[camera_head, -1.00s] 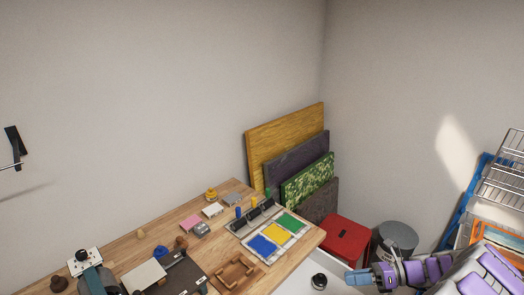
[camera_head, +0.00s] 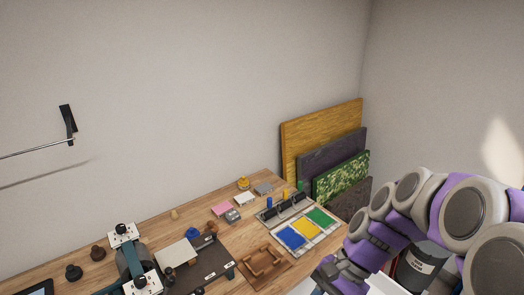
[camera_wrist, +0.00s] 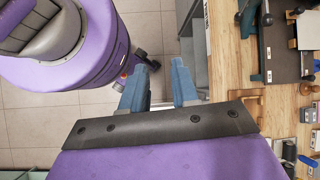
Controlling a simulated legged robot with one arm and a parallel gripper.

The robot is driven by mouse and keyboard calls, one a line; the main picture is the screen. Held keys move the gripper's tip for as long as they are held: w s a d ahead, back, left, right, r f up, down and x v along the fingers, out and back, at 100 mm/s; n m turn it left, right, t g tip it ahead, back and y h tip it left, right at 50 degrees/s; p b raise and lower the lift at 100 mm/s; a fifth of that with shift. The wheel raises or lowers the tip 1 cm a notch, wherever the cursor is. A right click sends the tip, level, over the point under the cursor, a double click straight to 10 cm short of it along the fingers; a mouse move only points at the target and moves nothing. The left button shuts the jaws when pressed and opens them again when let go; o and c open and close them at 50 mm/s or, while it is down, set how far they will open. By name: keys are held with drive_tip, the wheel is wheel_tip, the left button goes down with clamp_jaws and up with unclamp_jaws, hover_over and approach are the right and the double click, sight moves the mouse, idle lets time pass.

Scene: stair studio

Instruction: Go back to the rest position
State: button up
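My gripper (camera_wrist: 162,66) shows in the wrist view with its two blue fingers apart and nothing between them. It hangs over the gap between my purple body, at the upper left, and the wooden workbench (camera_wrist: 228,66) on the right. In the head view my purple and grey arm fills the lower right, bent beside the workbench (camera_head: 115,248). The gripper's fingertips cannot be made out there.
The bench carries blue, yellow and green trays (camera_head: 305,228), a wooden holder (camera_head: 262,263) and a dark machine (camera_head: 207,258). Several boards (camera_head: 325,130) lean in the corner. A grey bin (camera_head: 420,265) stands partly behind my arm. Tiled floor (camera_wrist: 88,125) shows below.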

drive_tip(key=s+d+n+t+h, duration=0.2)
drive_tip(key=s+n+h, duration=0.4)
drive_tip(key=s, duration=0.8)
drive_tip(key=d+n, duration=0.1)
drive_tip(key=n, duration=0.1)
drive_tip(key=shift+f+n, duration=0.15)
drive_tip(key=shift+n, duration=0.25)
